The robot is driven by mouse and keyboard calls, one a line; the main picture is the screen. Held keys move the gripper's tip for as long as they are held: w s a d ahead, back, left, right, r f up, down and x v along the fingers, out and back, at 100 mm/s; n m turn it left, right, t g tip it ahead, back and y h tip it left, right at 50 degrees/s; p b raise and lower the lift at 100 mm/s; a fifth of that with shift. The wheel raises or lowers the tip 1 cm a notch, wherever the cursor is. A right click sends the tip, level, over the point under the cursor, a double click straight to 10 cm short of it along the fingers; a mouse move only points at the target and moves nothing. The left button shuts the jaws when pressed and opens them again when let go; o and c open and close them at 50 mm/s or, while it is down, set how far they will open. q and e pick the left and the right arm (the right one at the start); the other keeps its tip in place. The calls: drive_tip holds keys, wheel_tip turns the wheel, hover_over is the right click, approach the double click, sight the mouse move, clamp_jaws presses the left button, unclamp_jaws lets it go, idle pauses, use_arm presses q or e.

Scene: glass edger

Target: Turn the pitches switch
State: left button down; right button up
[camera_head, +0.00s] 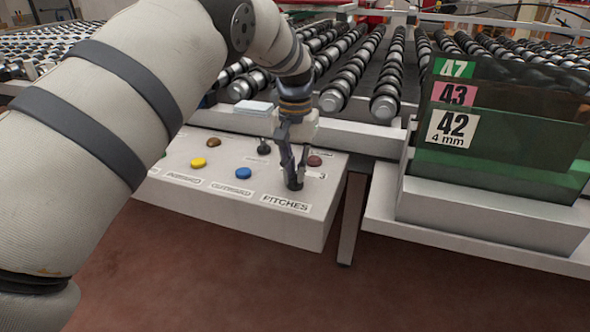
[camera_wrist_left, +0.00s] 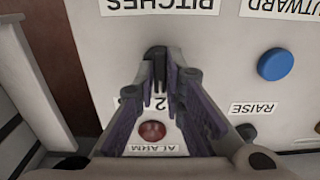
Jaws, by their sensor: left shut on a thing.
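The pitches switch (camera_wrist_left: 155,53) is a dark knob on the light grey control panel, beside the PITCHES label (camera_head: 285,202). In the head view the knob (camera_head: 294,184) sits near the panel's right end, just below my left gripper. My left gripper (camera_head: 298,172) points down at the panel, and its fingers are closed around the knob. In the left wrist view the gripper's fingertips (camera_wrist_left: 160,65) meet at the knob and hide part of it. A "2" shows between the fingers there, and a "3" shows right of the knob in the head view. My right gripper is not in view.
The panel (camera_head: 318,225) also bears a blue button (camera_head: 243,173), a yellow button (camera_head: 198,162), a dark RAISE switch (camera_head: 264,147) and a red ALARM button (camera_wrist_left: 152,131). Roller conveyors (camera_head: 345,75) lie behind. Numbered glass sheets (camera_head: 540,135) stand in a rack at the right.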

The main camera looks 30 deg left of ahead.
sight(295, 175)
use_arm(q)
drive_tip(key=c, duration=1.7)
unclamp_jaws()
wheel_tip(295, 175, up, 12)
drive_tip(key=shift+r, duration=0.1)
